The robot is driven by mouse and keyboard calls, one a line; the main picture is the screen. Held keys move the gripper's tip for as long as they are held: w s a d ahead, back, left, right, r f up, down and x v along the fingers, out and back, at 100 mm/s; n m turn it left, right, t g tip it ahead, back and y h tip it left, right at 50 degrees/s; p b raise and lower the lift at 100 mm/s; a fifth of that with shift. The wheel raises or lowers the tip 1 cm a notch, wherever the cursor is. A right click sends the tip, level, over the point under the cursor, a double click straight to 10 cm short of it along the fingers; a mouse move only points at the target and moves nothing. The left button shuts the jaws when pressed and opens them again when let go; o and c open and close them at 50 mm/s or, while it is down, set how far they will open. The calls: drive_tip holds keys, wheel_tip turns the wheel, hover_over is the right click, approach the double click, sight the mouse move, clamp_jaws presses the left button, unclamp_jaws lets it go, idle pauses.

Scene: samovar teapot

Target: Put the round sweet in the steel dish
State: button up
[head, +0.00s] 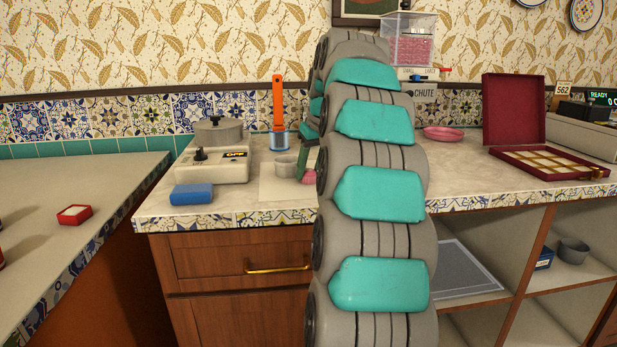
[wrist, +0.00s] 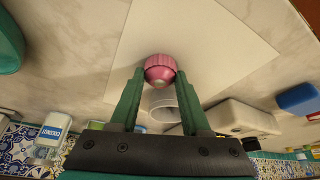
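The round sweet (wrist: 160,68) is pink with a pleated cup, and lies between my gripper's green fingertips (wrist: 160,76) in the wrist view. Both fingers appear to press on its sides. In the head view the sweet (head: 309,178) shows low beside my gripper (head: 304,165), over a pale sheet; I cannot tell whether it touches the sheet. A small round grey dish, steel-looking, (head: 285,165) stands just left of my gripper on the counter. In the wrist view the dish (wrist: 163,103) is partly hidden behind the sweet and fingers.
A blue block (head: 192,194) and a white appliance (head: 213,167) bearing a grey pot (head: 217,132) stand left. A pink plate (head: 443,133) and an open red box (head: 545,160) are right. Another grey bowl (head: 573,251) is on a shelf below. My arm hides the counter's middle.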

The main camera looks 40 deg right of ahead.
sight(310, 170)
clamp_jaws()
drive_tip(key=shift+r, duration=0.15)
drive_tip(key=shift+r, duration=1.65)
drive_tip(key=s+a+r+b, duration=0.1)
drive_tip(key=s+a+b, duration=0.2)
drive_tip(key=s, duration=1.2)
drive_tip(key=shift+s+a+r, duration=0.15)
drive_tip(key=shift+a+r, duration=0.05)
drive_tip(key=shift+a, duration=0.65)
